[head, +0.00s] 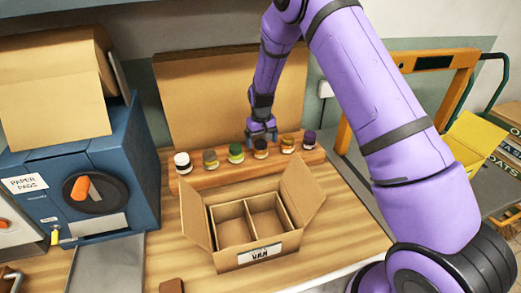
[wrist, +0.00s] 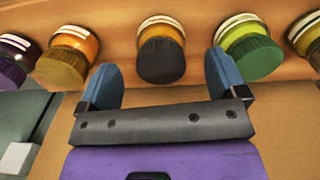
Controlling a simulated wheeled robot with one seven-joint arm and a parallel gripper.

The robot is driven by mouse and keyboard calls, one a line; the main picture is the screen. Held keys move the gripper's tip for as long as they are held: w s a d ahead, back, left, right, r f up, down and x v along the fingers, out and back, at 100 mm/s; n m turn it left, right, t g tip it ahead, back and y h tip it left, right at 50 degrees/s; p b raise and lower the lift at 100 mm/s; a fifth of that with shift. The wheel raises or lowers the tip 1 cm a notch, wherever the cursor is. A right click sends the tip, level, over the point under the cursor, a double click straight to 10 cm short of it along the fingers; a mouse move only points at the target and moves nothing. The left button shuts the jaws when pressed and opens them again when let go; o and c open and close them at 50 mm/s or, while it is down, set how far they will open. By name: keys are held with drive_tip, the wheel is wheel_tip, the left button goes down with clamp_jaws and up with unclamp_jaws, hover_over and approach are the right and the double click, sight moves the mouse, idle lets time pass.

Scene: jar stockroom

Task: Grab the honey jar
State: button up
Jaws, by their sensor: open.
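Several lidded jars stand in a row on a wooden rack. No label is readable, so I cannot tell for sure which is honey. Two are amber: one with a black lid (head: 261,149), in the middle of the wrist view (wrist: 161,58), and an orange one with a gold-brown lid (head: 287,145), left of it in the wrist view (wrist: 68,55). My gripper (head: 262,136) is open and empty, pointing down at the row. In the wrist view its blue fingertips (wrist: 161,70) lie either side of the black-lidded jar's lid; whether they reach its height I cannot tell.
A purple jar (head: 309,140) and a green jar (head: 236,153) flank the amber ones. An open divided carton (head: 232,260), its visible compartments empty, stands in front. A cardboard panel (head: 215,95) rises behind. A blue machine (head: 125,150) stands left.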

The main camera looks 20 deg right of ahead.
sight(261, 143)
wheel_tip(261, 143, down, 4)
drive_tip(key=shift+r, duration=0.1)
drive_tip(key=shift+c, duration=0.3)
drive_tip(key=c, duration=1.1)
drive_tip(key=shift+r, duration=0.15)
